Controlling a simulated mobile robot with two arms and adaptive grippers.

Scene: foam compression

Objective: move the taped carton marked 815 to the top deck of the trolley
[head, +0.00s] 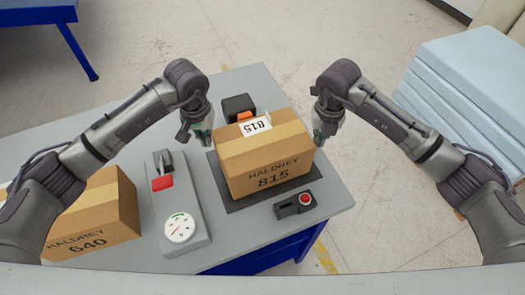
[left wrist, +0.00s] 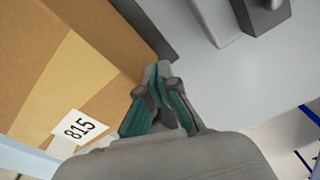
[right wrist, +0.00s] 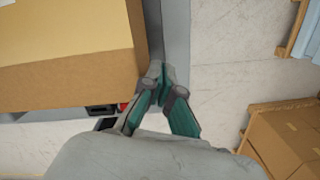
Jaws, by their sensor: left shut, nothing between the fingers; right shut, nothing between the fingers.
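The taped carton marked 815 (head: 268,158) stands upright on a dark mat (head: 225,197) on the grey table. Its label also shows in the left wrist view (left wrist: 80,128). My left gripper (head: 203,138) is shut and empty beside the carton's left side. My right gripper (head: 322,138) is shut and empty beside the carton's right side. In the right wrist view the carton (right wrist: 70,45) lies just left of my right fingertips. I cannot tell whether either gripper touches it. No trolley can be made out for certain.
A carton marked 640 (head: 100,215) stands at the table's left. A panel with a red-handled lever (head: 163,182) and dial (head: 179,228) lies between the cartons. A red button box (head: 297,204) sits in front of the 815 carton. Pale blue slabs (head: 475,85) are stacked at the right.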

